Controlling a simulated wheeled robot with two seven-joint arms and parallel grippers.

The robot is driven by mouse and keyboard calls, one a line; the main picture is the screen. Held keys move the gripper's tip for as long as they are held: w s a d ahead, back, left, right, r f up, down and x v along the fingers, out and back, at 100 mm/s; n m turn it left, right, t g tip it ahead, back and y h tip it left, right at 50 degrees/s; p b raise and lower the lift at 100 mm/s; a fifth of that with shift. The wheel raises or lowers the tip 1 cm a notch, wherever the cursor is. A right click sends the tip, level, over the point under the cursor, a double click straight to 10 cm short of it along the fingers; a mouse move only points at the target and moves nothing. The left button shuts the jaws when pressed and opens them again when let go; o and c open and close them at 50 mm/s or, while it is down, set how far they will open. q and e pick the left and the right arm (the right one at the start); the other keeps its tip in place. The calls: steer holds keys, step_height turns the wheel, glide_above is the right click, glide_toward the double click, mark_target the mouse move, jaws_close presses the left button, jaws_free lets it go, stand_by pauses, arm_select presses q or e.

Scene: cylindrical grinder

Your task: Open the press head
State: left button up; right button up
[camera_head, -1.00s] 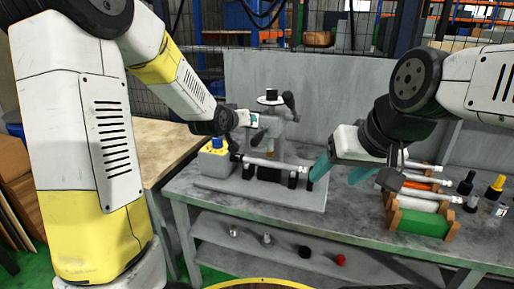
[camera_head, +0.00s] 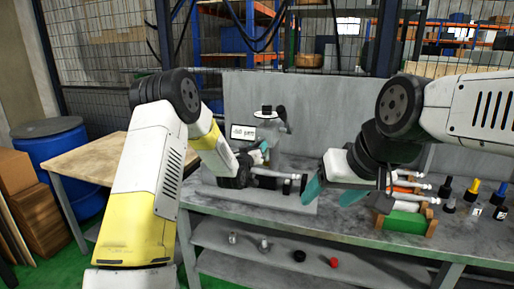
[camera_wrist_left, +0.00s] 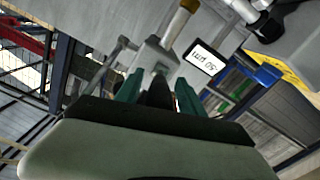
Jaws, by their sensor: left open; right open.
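In the left wrist view, my open left gripper's teal fingers (camera_wrist_left: 159,92) point towards a grey metal block (camera_wrist_left: 154,58) with a tan-ended rod (camera_wrist_left: 187,8). I cannot tell whether they touch it. My right gripper (camera_head: 332,193) is open and empty, to the right of the machine's base plate.
A holder (camera_head: 404,222) with green and orange parts sits right of my right gripper. Several small bottles (camera_head: 473,190) stand further right. A white label (camera_head: 242,132) is left of the press. A wooden table (camera_head: 95,160) and blue barrel (camera_head: 62,165) are on the left.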

arm_select(q)
steer(key=shift+w+d, duration=0.25)
steer(key=shift+w, duration=0.4)
jaws_close()
stand_by(1.0)
